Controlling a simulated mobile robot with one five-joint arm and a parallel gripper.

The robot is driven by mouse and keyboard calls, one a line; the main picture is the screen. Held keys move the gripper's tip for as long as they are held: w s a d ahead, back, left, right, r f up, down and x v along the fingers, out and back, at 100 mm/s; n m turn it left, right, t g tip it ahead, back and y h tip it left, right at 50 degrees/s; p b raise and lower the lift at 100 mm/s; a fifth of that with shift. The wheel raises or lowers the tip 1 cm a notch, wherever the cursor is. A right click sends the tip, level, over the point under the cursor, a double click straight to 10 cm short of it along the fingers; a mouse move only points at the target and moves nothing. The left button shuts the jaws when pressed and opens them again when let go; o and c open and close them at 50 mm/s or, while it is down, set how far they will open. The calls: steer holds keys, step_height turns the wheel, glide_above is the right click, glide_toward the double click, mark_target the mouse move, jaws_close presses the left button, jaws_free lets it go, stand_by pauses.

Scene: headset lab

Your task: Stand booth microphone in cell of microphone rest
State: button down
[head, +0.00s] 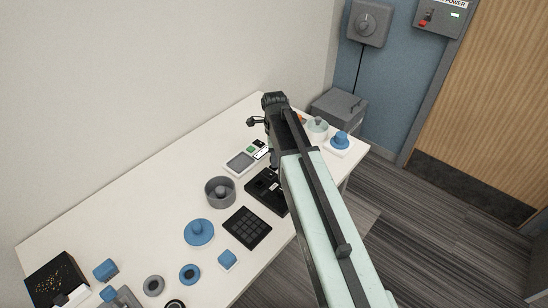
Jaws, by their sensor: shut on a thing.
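My gripper (274,157) points down at the end of my arm, over the back half of the white table. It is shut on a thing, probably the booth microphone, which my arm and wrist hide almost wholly. A black tray with recesses (259,189), which may be the microphone rest, lies just below the gripper in the picture, partly covered by my arm. I cannot tell how the held thing is tilted, or whether it touches the tray or the table.
A black gridded pad (247,229) and a blue disc (198,233) lie nearer. A blue knobbed piece (340,139) stands at the far right. Bare tabletop (120,220) lies left.

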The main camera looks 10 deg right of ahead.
steer(key=shift+f+b, duration=0.65)
steer(key=shift+f, duration=0.05)
steer(key=c, duration=1)
jaws_free()
steer(key=shift+o, duration=0.2)
step_height(320, 180, up, 8)
steer(key=p, duration=0.8)
steer(key=shift+r, duration=0.1)
steer(key=shift+f, duration=0.2)
